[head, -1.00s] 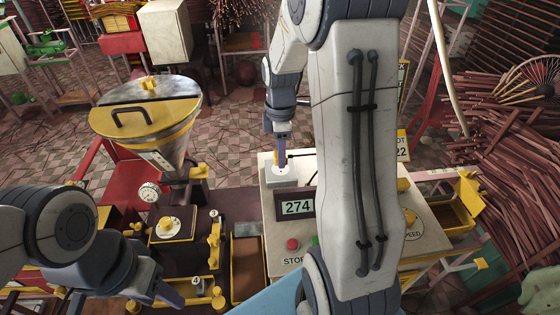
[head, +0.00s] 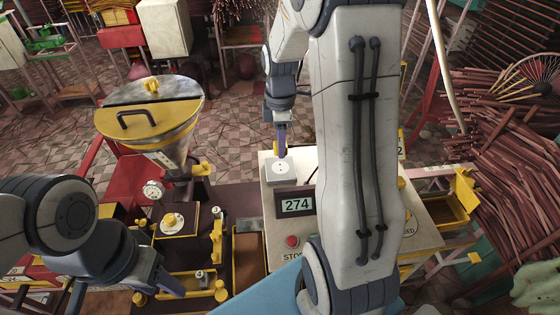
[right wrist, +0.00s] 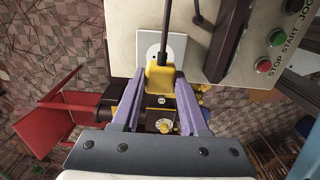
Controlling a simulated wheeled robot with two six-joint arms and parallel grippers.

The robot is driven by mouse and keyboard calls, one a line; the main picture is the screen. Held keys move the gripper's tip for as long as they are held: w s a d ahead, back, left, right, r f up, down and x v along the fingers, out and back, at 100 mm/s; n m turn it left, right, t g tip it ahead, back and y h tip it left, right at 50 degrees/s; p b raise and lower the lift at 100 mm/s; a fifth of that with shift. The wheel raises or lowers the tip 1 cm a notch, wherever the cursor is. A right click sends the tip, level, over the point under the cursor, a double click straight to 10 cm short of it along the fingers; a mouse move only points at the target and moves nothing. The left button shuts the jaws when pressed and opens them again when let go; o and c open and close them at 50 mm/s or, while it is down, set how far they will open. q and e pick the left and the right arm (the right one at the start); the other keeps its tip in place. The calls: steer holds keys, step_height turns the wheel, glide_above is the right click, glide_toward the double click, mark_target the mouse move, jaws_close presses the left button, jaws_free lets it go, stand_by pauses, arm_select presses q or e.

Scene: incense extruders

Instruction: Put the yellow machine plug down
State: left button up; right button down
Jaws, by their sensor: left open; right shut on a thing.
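The yellow machine plug (right wrist: 160,78) is between the fingers of my right gripper (right wrist: 160,112) in the right wrist view, with its dark cord running up from it. The gripper is shut on it. Behind the plug shows the white socket box (right wrist: 172,45), its round face partly covered. In the head view my right gripper (head: 281,152) hangs at the far edge of the white socket box (head: 281,170); the plug is mostly hidden there. I cannot tell whether the plug touches the box. My left gripper (head: 168,287) is open and empty at the lower left.
A control panel (head: 271,222) with a 274 display (head: 296,205) and a red button (head: 292,241) lies beside the socket box. A yellow hopper machine (head: 150,112) stands left. My right arm hides much of the panel. Incense bundles (head: 490,130) lie at right.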

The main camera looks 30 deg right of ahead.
steer(key=s+d+r+n+b, duration=0.3)
steer(key=s+d+n+b, duration=0.2)
steer(key=s+d, duration=0.85)
steer(key=w+a+f+p, duration=0.1)
steer(key=w+a+f, duration=0.1)
steer(key=w, duration=0.1)
steer(key=w+a+f+p, duration=0.1)
steer(key=w+f, duration=0.1)
steer(key=w, duration=0.1)
steer(key=w+a+f+p, duration=0.2)
steer(key=w, duration=0.1)
steer(key=shift+w+a+f, duration=0.1)
steer(key=shift+a+f, duration=0.05)
steer(key=shift+a, duration=0.15)
step_height(320, 180, down, 4)
steer(key=shift+r+p, duration=0.1)
steer(key=shift+p, duration=0.55)
steer(key=shift+f+b, duration=0.5)
steer(key=shift+f, duration=0.25)
